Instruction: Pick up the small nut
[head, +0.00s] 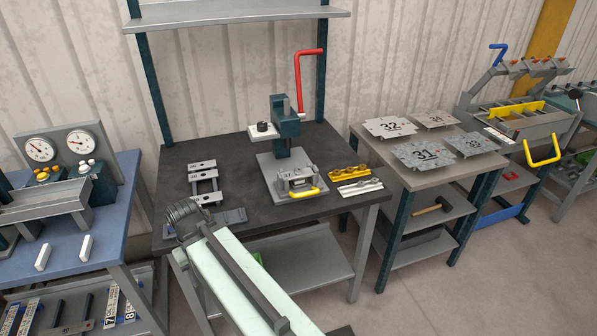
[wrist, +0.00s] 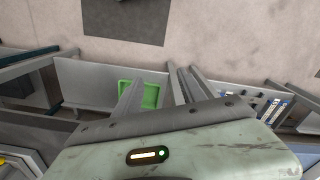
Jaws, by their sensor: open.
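I cannot single out the small nut for sure in the head view. A yellow strip (head: 348,173) and a white strip (head: 360,187) lie at the right end of the dark workbench (head: 240,211). Small round pieces show on both strips, too small to tell which are nuts. A dark round piece sits on the pale block of the press (head: 286,130). My arm rises from the bottom of the head view to the bench's front edge. The wrist view shows the floor, table legs and a green bin (wrist: 151,95).
A fixture with a yellow handle (head: 301,190) stands before the press. Metal plates (head: 203,180) lie at the bench's left. Right of it, a table (head: 399,178) bears numbered plates. A blue table (head: 105,222) with gauges stands left. The back left of the bench is clear.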

